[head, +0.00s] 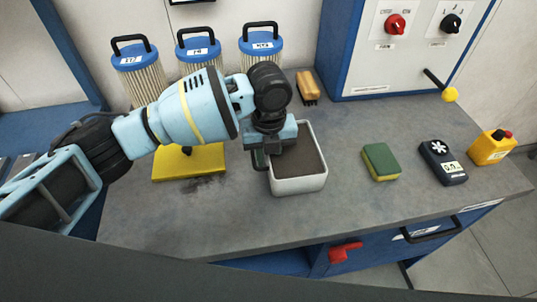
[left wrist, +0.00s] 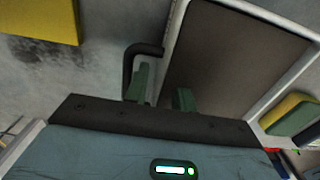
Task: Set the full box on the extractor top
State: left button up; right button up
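A light grey box (head: 300,186) filled with dark grey material (head: 306,158) stands upright on a grey worktop. It also shows in the left wrist view (left wrist: 288,80), with a black handle (left wrist: 128,68) on its left side. My left gripper (head: 266,156) is at the box's left side. In the left wrist view its green fingers (left wrist: 163,90) stand apart, one near the handle, the other over the box's inside. A gap shows between them; contact with the wall is unclear. I cannot tell for sure which surface is the extractor top. My right gripper is not in view.
A yellow pad (head: 190,163) lies left of the box. Filters with blue lids (head: 198,49), a brush (head: 307,86) and a control cabinet (head: 405,60) stand behind. A sponge (head: 381,161), black meter (head: 442,161) and yellow bottle (head: 491,148) are right. The front worktop is clear.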

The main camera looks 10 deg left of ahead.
pick_arm(q)
notch_tip(320, 180, up, 12)
dwell(0.5)
